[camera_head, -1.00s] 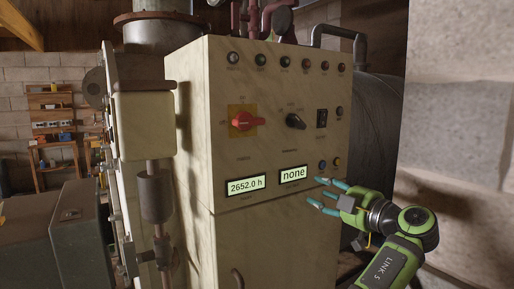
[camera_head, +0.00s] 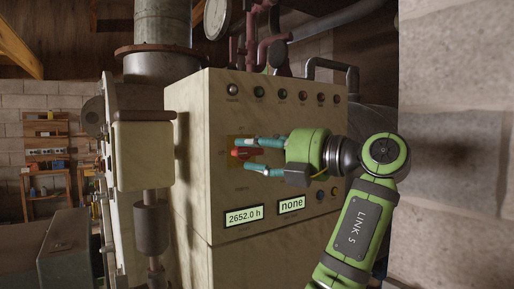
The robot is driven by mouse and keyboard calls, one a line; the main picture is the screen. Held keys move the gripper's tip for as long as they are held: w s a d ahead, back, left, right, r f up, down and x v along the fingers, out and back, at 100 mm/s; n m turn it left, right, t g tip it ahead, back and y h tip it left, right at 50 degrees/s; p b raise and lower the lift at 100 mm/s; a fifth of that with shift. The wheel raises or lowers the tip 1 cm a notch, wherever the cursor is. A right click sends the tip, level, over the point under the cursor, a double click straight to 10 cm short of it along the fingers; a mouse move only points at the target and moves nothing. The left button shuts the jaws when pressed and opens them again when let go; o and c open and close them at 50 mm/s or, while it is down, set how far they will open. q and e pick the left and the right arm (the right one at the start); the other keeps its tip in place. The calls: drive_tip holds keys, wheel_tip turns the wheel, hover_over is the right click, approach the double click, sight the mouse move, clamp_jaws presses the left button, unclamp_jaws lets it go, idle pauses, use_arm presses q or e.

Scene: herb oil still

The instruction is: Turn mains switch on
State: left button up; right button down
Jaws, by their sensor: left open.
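The mains switch (camera_head: 246,153) is a red rotary handle on a yellow plate, on the front of the pale control cabinet (camera_head: 192,170). Its handle appears to lie level. My left gripper (camera_head: 241,155) is in front of it, with one teal finger above the handle and one below. The fingers are apart, and I cannot tell whether they touch the handle. The fingers and gripper body hide much of the yellow plate and the black selector to its right. My right gripper is not in view.
A row of indicator lamps (camera_head: 282,95) runs along the cabinet's top. A block wall (camera_head: 455,120) stands close on the right. Pipework rises behind the cabinet.

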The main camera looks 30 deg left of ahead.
use_arm(q)
drive_tip(key=shift+w, duration=0.1)
drive_tip(key=shift+c, duration=0.4)
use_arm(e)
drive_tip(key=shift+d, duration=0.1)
use_arm(q)
clamp_jaws()
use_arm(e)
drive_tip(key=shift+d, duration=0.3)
use_arm(q)
drive_tip(key=shift+f, duration=0.1)
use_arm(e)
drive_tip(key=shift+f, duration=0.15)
